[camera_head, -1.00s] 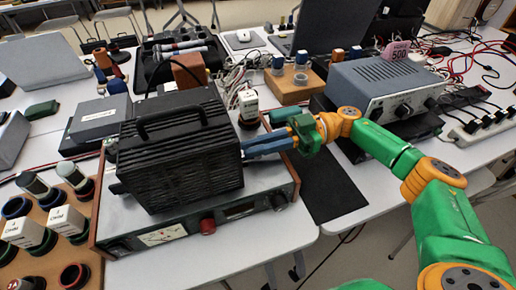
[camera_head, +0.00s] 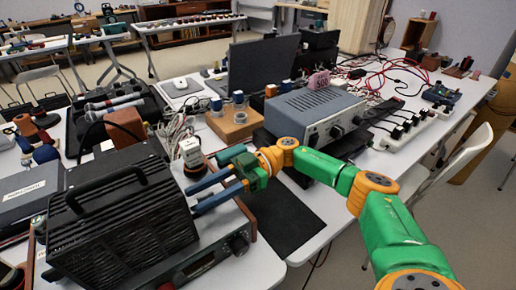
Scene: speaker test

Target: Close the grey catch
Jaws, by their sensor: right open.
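A black ribbed box with a top handle (camera_head: 118,232) stands on a wider metal unit with a knob and a dial (camera_head: 238,243), at the lower left. I cannot make out the grey catch; it is too small or hidden. My right gripper (camera_head: 193,199) comes in from the right on a green and orange arm. Its two blue fingers are apart, with nothing seen between them. The fingertips are close to the box's right side; I cannot tell whether they touch it. My left gripper is not in view.
A white-labelled plug-like part (camera_head: 191,153) stands just behind the fingers. A grey instrument (camera_head: 313,116) stands behind my right arm, with a wooden block (camera_head: 233,122) to its left. A black mat (camera_head: 285,222) lies bare beneath the arm. Cables and a power strip (camera_head: 412,130) lie at the right.

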